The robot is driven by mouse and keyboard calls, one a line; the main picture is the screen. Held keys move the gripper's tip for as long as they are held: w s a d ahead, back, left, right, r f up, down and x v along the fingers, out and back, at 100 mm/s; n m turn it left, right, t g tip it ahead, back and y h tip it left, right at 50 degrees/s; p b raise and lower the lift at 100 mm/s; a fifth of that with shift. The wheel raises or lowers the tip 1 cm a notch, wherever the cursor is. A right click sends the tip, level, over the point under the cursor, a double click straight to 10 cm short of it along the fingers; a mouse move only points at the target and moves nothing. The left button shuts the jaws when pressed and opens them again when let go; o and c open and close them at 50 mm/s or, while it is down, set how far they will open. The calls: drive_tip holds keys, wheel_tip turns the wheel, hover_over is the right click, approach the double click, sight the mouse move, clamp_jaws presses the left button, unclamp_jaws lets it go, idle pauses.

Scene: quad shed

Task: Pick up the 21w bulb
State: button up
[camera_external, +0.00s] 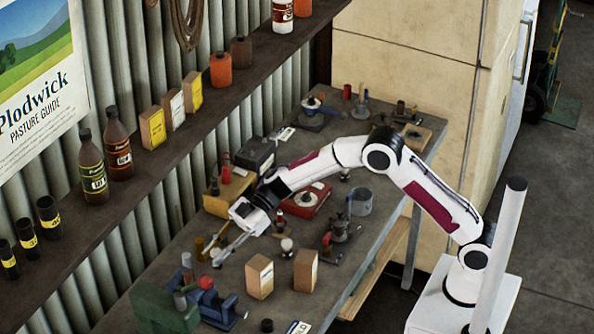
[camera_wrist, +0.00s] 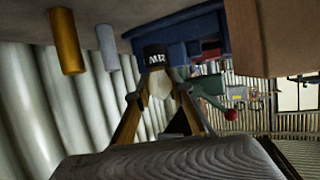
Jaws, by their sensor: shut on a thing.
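My gripper (camera_external: 219,257) is low over the left part of the workbench, reaching left and down in the external view. In the wrist view my gripper (camera_wrist: 158,88) has its two fingers closing in on a pale, rounded, bulb-like thing (camera_wrist: 160,84). A black part with white lettering shows just above it, and I cannot tell whether it belongs to it. No 21w marking can be read. The held thing is too small to make out in the external view. Another white rounded bulb-like thing (camera_external: 287,244) stands on the bench to the right of my gripper.
A blue vise (camera_external: 219,309) with a red knob stands close below my gripper. Two cardboard boxes (camera_external: 260,277) stand to the right. A yellow cylinder (camera_wrist: 65,42) and a grey cylinder (camera_wrist: 108,47) are near. A shelf with bottles (camera_external: 92,160) runs along the wall.

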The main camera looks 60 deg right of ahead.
sight(213, 250)
drive_tip(key=shift+r, duration=1.85)
